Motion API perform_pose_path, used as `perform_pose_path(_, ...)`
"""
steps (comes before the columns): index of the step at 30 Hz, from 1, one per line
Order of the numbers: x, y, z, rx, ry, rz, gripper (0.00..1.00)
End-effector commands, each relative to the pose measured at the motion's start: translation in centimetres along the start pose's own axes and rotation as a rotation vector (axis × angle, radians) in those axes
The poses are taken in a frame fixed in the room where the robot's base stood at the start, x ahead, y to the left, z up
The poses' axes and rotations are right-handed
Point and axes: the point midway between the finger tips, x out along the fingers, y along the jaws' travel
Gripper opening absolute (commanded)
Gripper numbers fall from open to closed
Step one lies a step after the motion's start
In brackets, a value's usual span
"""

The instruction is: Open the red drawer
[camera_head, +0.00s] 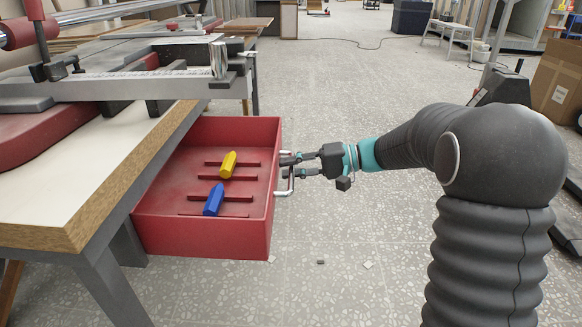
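The red drawer (205,243) is pulled well out from under the workbench (88,190). Its inside shows, with a yellow block (228,165) and a blue block (213,200) lying among low red ribs. A pale metal handle (284,183) is on its right face. My gripper (292,166) is at this handle, reaching in from the right, with its fingertips around or against the bar. The fingers look apart, and whether they are closed on the bar is too small to tell.
A red and grey machine (140,75) stands on the bench top above the drawer. Small scraps (320,261) lie on the speckled floor. A cardboard box (553,85) stands at the right. The floor between the drawer and my arm is otherwise clear.

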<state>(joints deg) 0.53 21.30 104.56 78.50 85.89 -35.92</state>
Motion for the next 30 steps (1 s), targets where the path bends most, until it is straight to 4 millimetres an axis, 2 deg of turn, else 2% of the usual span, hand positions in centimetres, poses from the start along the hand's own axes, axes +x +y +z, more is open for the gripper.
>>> perform_pose_path(10, 0.0, 0.0, 0.0, 0.000, -0.001, 0.000, 0.39)
perform_pose_path(14, -0.8, 0.0, 0.0, 0.000, 0.000, 0.000, 0.39)
perform_pose_path(30, -10.3, 0.1, -0.1, 0.000, 0.003, 0.000, 0.39)
